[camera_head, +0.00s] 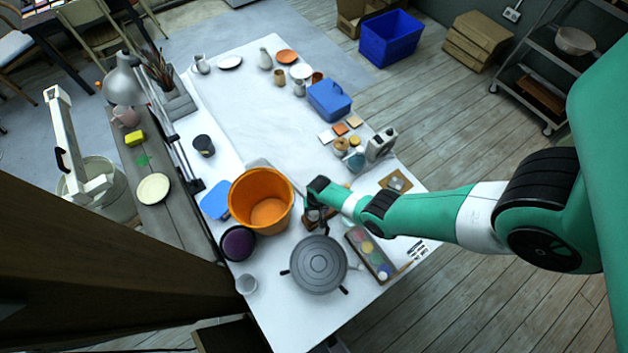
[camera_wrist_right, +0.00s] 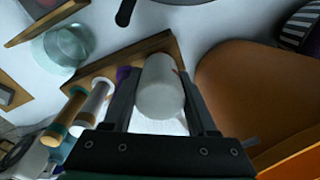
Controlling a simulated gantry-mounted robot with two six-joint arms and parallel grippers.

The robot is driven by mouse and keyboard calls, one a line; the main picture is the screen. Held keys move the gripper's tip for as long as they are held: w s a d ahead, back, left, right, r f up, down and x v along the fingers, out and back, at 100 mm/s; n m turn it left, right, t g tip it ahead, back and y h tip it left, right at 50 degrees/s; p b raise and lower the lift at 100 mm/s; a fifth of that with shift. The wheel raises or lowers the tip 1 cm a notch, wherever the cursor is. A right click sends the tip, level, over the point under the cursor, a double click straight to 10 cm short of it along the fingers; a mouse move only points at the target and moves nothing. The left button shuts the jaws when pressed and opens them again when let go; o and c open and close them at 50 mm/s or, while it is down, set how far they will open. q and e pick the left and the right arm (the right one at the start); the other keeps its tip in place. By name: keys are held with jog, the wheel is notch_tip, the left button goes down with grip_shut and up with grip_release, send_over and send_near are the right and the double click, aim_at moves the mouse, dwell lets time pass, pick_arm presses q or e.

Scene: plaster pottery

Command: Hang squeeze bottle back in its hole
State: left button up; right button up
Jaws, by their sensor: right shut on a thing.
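The squeeze bottle is a white cylinder (camera_wrist_right: 160,85) between the two dark fingers of my right gripper (camera_wrist_right: 160,98), which is shut on it. The bottle lies in front of a wooden rack (camera_wrist_right: 118,62) and overlaps its near side; I cannot tell whether it is in a hole. Other bottles stand at the rack on the left, one with green and brown ends (camera_wrist_right: 66,114) and one white and brown (camera_wrist_right: 94,102). A purple one is partly hidden by the left finger. In the head view, my right gripper (camera_head: 315,222) is at the rack, mostly hiding it. My left gripper is not in view.
An orange bucket (camera_head: 262,203) stands close left of my right gripper. A grey banding wheel (camera_head: 318,265) is just in front, and a paint palette (camera_head: 370,254) is on the right. A glass jar (camera_wrist_right: 68,46) stands near the rack. The table's back middle is clear.

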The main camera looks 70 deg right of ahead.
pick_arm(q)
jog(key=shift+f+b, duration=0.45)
pick_arm(e)
jog(key=shift+f, duration=0.45)
jog(key=o, duration=0.8)
